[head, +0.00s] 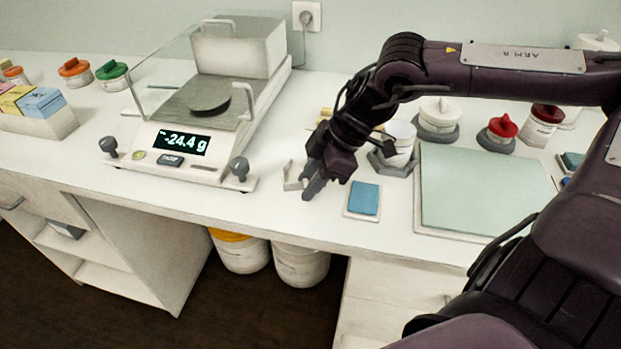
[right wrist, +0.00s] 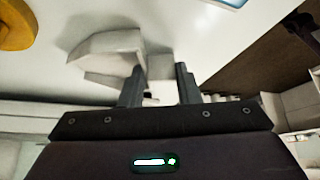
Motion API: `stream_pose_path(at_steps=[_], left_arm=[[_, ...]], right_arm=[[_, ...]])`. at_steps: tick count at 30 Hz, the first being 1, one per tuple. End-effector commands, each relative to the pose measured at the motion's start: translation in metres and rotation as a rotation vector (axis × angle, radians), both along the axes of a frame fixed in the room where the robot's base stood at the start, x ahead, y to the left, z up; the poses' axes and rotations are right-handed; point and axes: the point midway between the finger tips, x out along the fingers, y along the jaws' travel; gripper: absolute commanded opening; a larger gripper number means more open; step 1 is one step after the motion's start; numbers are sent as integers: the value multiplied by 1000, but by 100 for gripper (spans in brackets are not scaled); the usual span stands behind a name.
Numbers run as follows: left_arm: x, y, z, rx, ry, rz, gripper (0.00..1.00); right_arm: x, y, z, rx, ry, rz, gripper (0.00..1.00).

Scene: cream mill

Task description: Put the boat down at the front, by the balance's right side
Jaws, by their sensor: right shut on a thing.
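The boat (head: 291,176) is a small white angular dish, partly hidden by my right gripper (head: 308,186). It is just to the right of the balance (head: 190,157), near the front of the bench. The right gripper points down and is shut on it. In the right wrist view the white boat (right wrist: 107,48) shows at and beyond the two grey fingers (right wrist: 158,85). It looks very close to the bench top; I cannot tell whether it touches. The balance reads -24.4 g, and its dark round pan is bare. My left gripper is out of view.
A blue pad (head: 364,199) on a white card lies just right of the gripper. A pale green mat (head: 480,190) is farther right, with lidded jars behind it. The bench's front edge (head: 300,225) is close. Bench between balance and boat is clear.

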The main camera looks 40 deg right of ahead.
Motion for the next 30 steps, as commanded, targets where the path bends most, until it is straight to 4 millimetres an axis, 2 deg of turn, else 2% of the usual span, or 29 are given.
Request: stream_pose_path(at_steps=[5, 6, 11, 23, 30], left_arm=[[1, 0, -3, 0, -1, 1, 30], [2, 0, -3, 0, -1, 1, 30], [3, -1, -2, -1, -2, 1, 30], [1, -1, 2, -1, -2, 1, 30], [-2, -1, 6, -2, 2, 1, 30]], right_arm=[[0, 0, -4, 0, 0, 0, 10], [0, 0, -4, -1, 0, 0, 31], [0, 0, -3, -1, 0, 0, 52], [0, -1, 4, -1, -2, -1, 52], [-5, -12, 28, 1, -6, -2, 52]])
